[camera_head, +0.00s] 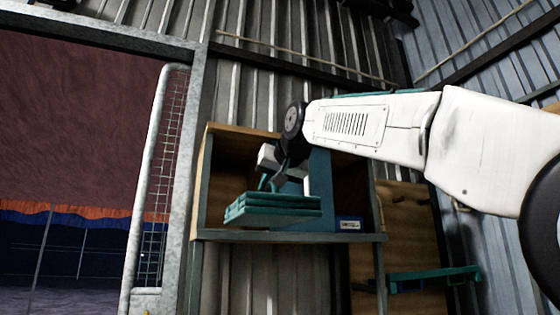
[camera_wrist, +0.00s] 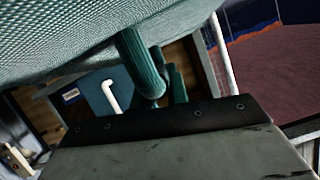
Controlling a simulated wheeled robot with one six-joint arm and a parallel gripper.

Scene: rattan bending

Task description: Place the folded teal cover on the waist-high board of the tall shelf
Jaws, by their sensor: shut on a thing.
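My gripper (camera_head: 272,185) is shut on the folded teal cover (camera_head: 270,208), a flat stack of several layers hanging below it, roughly level. In the wrist view the cover (camera_wrist: 90,40) fills the upper left, beside the green fingers (camera_wrist: 150,68); where they meet it is partly hidden. In the head view the cover appears in front of an open wooden compartment, a little above its grey-edged board (camera_head: 340,237). I cannot tell whether this unit is the tall shelf, or whether the cover is over the board or short of it.
A metal post and mesh gate (camera_head: 150,220) stand close on the left. A teal bar (camera_head: 435,276) juts out at lower right. A white hook (camera_wrist: 110,97) shows in the wrist view.

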